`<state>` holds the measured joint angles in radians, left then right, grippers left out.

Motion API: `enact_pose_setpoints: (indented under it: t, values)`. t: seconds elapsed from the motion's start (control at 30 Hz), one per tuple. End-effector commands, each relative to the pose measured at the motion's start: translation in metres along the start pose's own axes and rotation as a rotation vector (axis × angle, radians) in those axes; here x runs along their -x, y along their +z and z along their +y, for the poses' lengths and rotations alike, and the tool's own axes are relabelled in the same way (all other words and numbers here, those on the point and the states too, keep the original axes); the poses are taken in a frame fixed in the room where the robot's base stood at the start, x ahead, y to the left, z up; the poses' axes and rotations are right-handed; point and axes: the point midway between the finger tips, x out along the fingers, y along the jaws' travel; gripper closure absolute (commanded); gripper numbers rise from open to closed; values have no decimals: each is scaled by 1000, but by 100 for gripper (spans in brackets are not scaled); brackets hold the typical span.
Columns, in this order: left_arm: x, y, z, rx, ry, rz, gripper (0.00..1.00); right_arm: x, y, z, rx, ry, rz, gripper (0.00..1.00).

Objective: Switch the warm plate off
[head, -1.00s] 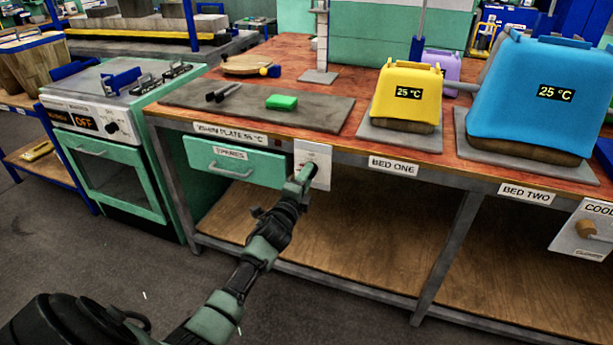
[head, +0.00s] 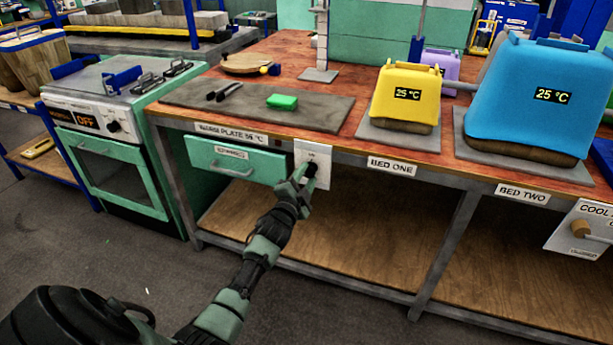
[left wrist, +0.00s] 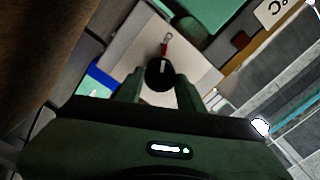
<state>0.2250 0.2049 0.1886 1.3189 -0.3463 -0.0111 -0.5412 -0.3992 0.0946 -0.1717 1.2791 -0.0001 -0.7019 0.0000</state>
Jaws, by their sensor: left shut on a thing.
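The warm plate (head: 325,115) is a grey slab on the bench with a green block on it. A label (head: 231,134) on the bench edge below reads WARM PLATE, with a temperature that looks like 56 °C. Its switch panel (head: 315,152) is white, with a black knob (head: 311,169). In the left wrist view the round knob (left wrist: 160,74) bears a white line, and a small red mark shows on the panel beside it. My left gripper (head: 304,180) is shut on the knob, one finger on each side. My right gripper is out of view.
A green drawer (head: 235,162) is left of the panel, and an oven (head: 110,150) reading OFF stands farther left. The shelf below is clear.

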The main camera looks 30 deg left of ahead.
Motion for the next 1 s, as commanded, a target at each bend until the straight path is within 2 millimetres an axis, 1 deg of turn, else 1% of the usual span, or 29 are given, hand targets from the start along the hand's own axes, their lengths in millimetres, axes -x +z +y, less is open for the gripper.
enact_pose_setpoints:
  t: [0.4, 0.43, 0.5, 0.83, 0.93, 1.0]
  values:
    - [0, 1, 2, 13, 3, -2, 100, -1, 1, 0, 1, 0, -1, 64]
    - [0, 1, 2, 13, 3, -2, 60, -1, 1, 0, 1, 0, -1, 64]
    - [0, 1, 2, 12, 3, -2, 41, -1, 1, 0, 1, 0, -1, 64]
    - [0, 0, 1, 2, 1, -1, 41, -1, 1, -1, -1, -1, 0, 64]
    - [0, 1, 2, -52, 1, 0, 41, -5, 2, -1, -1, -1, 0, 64]
    - [0, 2, 3, -136, 1, 0, 41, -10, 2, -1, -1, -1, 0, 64]
